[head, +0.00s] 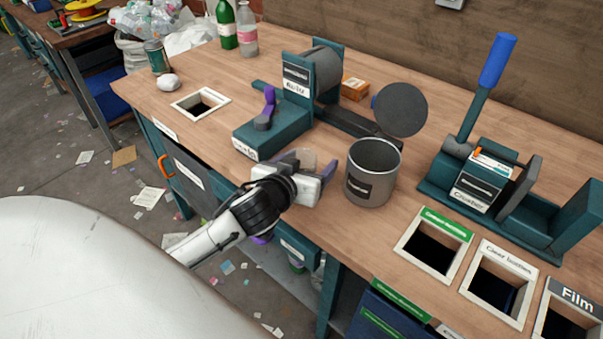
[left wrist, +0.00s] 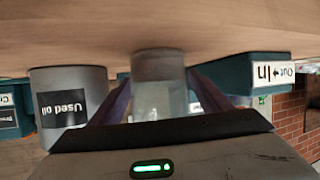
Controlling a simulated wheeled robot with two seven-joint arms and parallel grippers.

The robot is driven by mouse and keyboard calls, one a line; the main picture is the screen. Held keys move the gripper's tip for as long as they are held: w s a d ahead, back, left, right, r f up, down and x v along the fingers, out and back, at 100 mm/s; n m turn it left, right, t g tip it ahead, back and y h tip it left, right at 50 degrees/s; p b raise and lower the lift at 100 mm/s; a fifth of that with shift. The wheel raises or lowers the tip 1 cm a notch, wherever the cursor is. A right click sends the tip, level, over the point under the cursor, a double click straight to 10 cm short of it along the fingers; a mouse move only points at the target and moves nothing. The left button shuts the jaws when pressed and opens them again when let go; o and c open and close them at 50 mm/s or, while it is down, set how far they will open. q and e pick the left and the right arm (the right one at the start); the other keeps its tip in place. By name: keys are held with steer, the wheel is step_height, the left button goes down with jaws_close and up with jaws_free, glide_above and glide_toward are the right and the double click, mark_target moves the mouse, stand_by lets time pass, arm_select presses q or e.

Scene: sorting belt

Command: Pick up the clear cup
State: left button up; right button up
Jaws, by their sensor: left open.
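The clear cup (left wrist: 159,70) is see-through and stands on the bench between the two purple fingers of my left gripper (left wrist: 160,98) in the left wrist view. The fingers are open on either side of it; contact cannot be made out. In the head view my left gripper (head: 306,172) is low over the bench's front edge. The cup (head: 304,156) shows there only faintly, partly hidden by the gripper. My right gripper is not in view.
A grey "Used oil" can (head: 372,172) stands close to the right of my left gripper. A teal machine with a purple lever (head: 265,110) is behind left. A crusher (head: 480,180) and framed bin openings (head: 435,245) lie to the right. Bottles (head: 247,28) stand at the back.

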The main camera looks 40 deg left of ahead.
arm_select(q)
steer(key=shift+c, duration=0.5)
steer(key=c, duration=1.1)
steer(key=shift+o, duration=0.2)
steer(key=shift+r, duration=0.25)
